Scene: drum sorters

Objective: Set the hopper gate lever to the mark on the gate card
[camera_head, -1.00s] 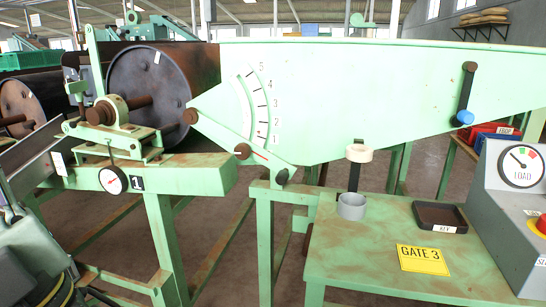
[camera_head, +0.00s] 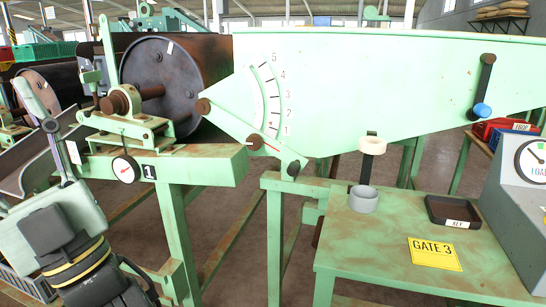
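The gate lever (camera_head: 228,124) is a pale green bar on the hopper side, sloping down to the right. It has a brown round boss (camera_head: 203,106) at its upper left end, another on the bar and a dark knob (camera_head: 293,169) at its lower end. A small red line on the bar lies just below the 1 of the scale (camera_head: 274,98), which runs from 1 at the bottom to 5 at the top. The yellow gate card (camera_head: 435,254) reads GATE 3. My gripper (camera_head: 22,92) seems to be at the left edge, partly cut off and far from the lever; its opening is unclear.
A black lever with a blue knob (camera_head: 482,110) hangs on the hopper's right. The green table (camera_head: 385,270) holds a grey ring cup (camera_head: 363,204), a dark tray (camera_head: 440,223) and a grey LOAD gauge box (camera_head: 515,205). A drum stand with a dial (camera_head: 126,170) stands left of the lever.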

